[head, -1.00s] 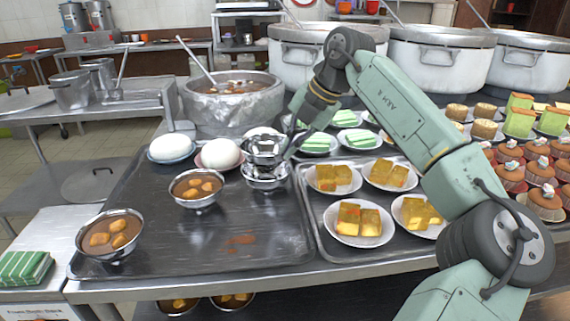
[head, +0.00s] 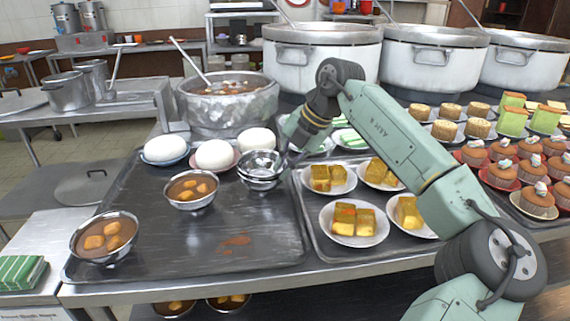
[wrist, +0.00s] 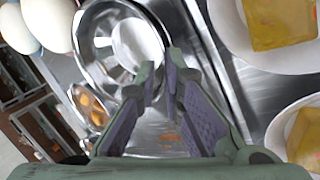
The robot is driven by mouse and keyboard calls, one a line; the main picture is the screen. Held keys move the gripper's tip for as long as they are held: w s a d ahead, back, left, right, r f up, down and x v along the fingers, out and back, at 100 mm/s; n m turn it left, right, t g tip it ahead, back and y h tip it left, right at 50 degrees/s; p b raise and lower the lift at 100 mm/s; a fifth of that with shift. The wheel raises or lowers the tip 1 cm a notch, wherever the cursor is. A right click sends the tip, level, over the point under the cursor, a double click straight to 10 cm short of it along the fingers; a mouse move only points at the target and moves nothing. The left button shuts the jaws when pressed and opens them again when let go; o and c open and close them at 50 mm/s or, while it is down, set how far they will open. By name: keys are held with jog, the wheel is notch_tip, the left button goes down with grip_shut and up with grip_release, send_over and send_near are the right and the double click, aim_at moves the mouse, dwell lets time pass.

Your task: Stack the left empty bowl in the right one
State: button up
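Two empty steel bowls stand together on the dark tray. The upper bowl (head: 262,160) sits down inside the lower bowl (head: 258,184), and the lower one shows only as a band beneath it. In the wrist view the upper bowl (wrist: 100,45) shows its shiny inside at top left. My gripper (head: 284,156) is at the right rim of the stacked bowls. In the wrist view its fingertips (wrist: 161,78) stand slightly apart beside the bowl's rim, with a narrow gap between them. Whether a finger still touches the rim is hard to tell.
Two filled bowls (head: 191,189) (head: 105,238) stand left on the dark tray (head: 200,245). White buns (head: 215,155) are close behind the stack. A tray of cake plates (head: 354,223) lies right, under my arm. The tray's front middle is clear.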

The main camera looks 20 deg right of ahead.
jog(key=shift+o, duration=1.4)
jog(key=shift+r, duration=0.35)
jog(key=v, duration=1.1)
jog(key=shift+s+d+r, duration=0.15)
jog(key=shift+d+r, duration=0.05)
jog(key=shift+r, duration=0.15)
